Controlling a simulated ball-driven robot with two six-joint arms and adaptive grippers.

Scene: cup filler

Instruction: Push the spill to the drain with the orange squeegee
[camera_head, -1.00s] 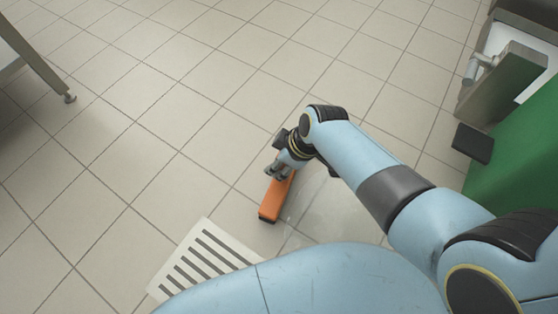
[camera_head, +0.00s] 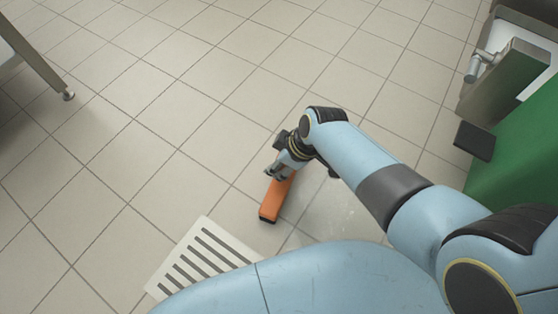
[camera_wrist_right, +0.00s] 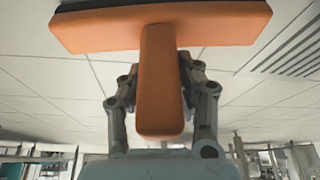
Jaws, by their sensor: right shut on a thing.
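The orange squeegee (camera_head: 275,199) is on the tiled floor in the head view, its far part hidden by my arm. My right gripper (camera_head: 280,171) is shut on it. In the right wrist view the squeegee's wide orange head (camera_wrist_right: 90,30) spans the top, and the fingers of my right gripper (camera_wrist_right: 160,90) close on its handle (camera_wrist_right: 160,95). The spill (camera_head: 340,212) is a faint glossy patch on the floor, right of the squeegee and partly behind my arm. The drain (camera_head: 205,258) is a pale slotted grate, lower left of the squeegee. My left gripper is out of view.
A green machine or cabinet (camera_head: 520,160) with a metal fixture (camera_head: 505,75) stands at the right. A dark flat pad (camera_head: 474,141) juts out beside it. A table leg (camera_head: 48,75) stands at the upper left. The floor left of the squeegee is clear.

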